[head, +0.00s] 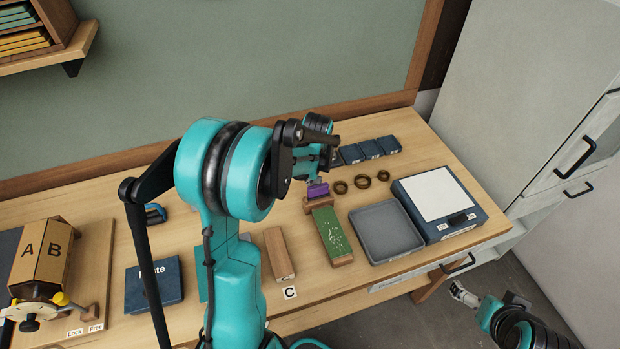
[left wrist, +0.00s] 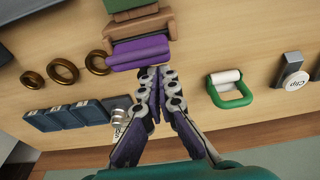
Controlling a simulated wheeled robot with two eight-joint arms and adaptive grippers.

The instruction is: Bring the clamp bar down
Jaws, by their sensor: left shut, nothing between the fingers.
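A purple bar (head: 317,190), which looks like the clamp bar, sits across a wooden holder at the far end of a green speckled board (head: 328,232). The bar also shows in the left wrist view (left wrist: 140,52). My left gripper (head: 316,176) is shut and empty, with its fingertips at the purple bar's edge. In the left wrist view its fingertips (left wrist: 153,72) meet or nearly meet the bar; I cannot tell if they touch. My right gripper (head: 463,294) hangs low at the lower right, past the table's front edge, too small to read.
Several brown rings (head: 362,182), a grey tray (head: 384,231) and a blue box with a white top (head: 438,203) lie right of the board. Dark blue boxes (head: 371,149) stand behind. A wooden block (head: 279,254) lies left. A green-handled item (left wrist: 231,90) is near my left gripper.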

